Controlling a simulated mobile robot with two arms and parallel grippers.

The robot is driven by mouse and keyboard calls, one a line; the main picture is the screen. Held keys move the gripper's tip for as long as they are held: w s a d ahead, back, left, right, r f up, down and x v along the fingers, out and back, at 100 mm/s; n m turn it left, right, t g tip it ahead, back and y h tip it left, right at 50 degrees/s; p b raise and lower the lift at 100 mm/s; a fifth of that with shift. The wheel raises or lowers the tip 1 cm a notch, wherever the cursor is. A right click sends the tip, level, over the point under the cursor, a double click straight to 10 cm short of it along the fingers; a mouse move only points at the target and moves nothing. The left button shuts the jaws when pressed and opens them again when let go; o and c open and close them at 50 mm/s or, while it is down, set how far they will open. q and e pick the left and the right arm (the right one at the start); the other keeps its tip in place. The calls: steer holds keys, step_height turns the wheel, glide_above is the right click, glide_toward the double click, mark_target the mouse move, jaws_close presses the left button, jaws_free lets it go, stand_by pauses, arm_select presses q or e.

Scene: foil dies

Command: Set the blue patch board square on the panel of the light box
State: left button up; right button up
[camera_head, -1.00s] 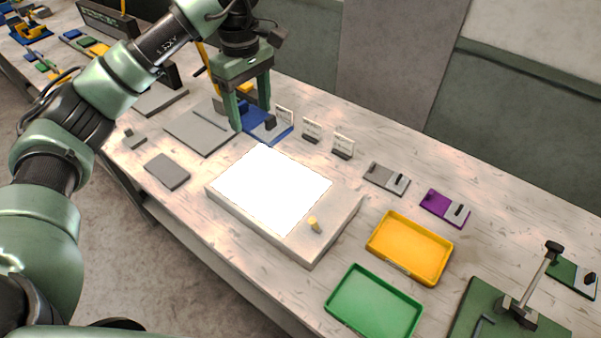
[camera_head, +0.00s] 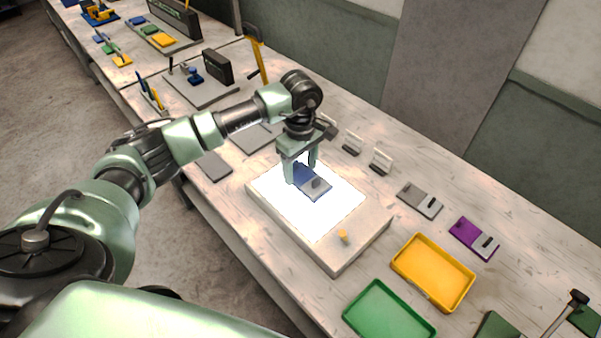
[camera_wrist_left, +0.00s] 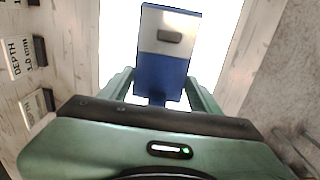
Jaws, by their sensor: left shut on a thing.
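The blue patch board (camera_head: 313,186), with a grey plate and a dark knob on it, is over the lit white panel (camera_head: 322,219) of the light box (camera_head: 332,259). My left gripper (camera_head: 301,178) is shut on the board's blue end. In the left wrist view the board (camera_wrist_left: 162,68) reaches out from between the fingers of the gripper (camera_wrist_left: 158,95), with bright panel on both sides. I cannot tell whether the board touches the panel. My right gripper is not in view.
A yellow tray (camera_head: 432,271) and a green tray (camera_head: 388,316) stand to the right of the light box. A grey board (camera_head: 420,200) and a purple board (camera_head: 474,238) lie behind them. Small label stands (camera_head: 380,161) stand behind the light box.

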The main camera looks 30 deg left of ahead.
mark_target(301, 174)
arm_select(q)
step_height(301, 174, down, 3)
steer(key=shift+r+p, duration=0.2)
steer(key=shift+p, duration=0.15)
steer(key=shift+f, duration=0.3)
steer(key=shift+f, duration=0.15)
steer(key=o, duration=1.8)
